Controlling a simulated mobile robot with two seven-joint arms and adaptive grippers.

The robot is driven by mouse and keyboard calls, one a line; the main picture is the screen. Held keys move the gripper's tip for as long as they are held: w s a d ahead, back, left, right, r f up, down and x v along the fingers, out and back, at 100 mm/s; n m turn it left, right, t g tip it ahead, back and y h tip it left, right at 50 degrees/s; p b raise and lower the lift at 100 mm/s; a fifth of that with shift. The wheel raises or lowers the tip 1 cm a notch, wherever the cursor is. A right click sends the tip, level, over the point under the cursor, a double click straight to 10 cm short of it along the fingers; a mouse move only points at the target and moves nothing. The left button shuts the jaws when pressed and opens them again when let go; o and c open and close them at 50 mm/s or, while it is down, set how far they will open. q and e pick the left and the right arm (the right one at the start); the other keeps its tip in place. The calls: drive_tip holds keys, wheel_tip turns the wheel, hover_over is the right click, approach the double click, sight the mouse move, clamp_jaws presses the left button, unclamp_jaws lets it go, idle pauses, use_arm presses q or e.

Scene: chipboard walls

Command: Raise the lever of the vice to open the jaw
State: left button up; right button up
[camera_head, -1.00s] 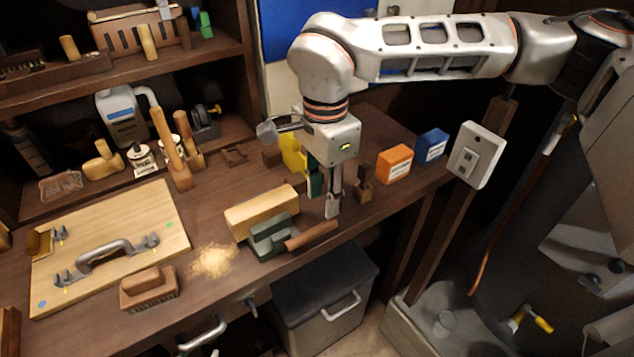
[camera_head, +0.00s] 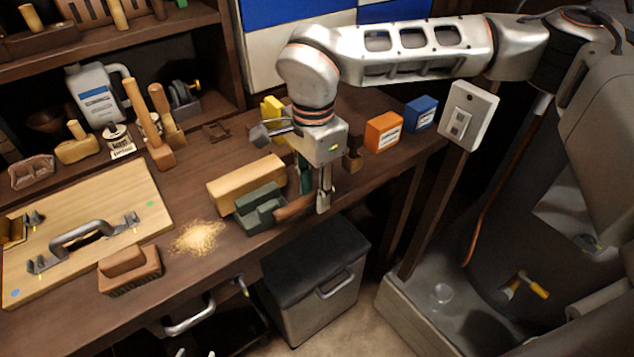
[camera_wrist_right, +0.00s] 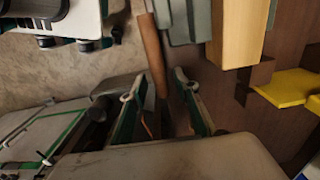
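The green-grey vice (camera_head: 258,210) sits at the front edge of the workbench, with a long pale wooden block (camera_head: 245,180) along its back side. Its brown lever (camera_head: 292,209) lies low and points right toward my right gripper (camera_head: 314,198). In the right wrist view, the lever (camera_wrist_right: 152,50) comes down between the two fingertips of the right gripper (camera_wrist_right: 158,90), which stand apart on either side of its end. I cannot tell whether a finger touches it. The vice (camera_wrist_right: 190,18) and block (camera_wrist_right: 238,35) show beyond. My left gripper is not in view.
An orange box (camera_head: 383,132) and a blue box (camera_head: 421,114) stand right of the gripper. Sawdust (camera_head: 199,237), a brush (camera_head: 130,270) and a board with a metal handle (camera_head: 130,215) lie left. A grey bin (camera_head: 315,270) stands below the bench edge.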

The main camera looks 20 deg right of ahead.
drive_tip(key=shift+a+f, duration=0.2)
drive_tip(key=shift+f, duration=0.15)
drive_tip(key=shift+s, duration=0.1)
idle(0.5)
drive_tip(key=c, duration=0.8)
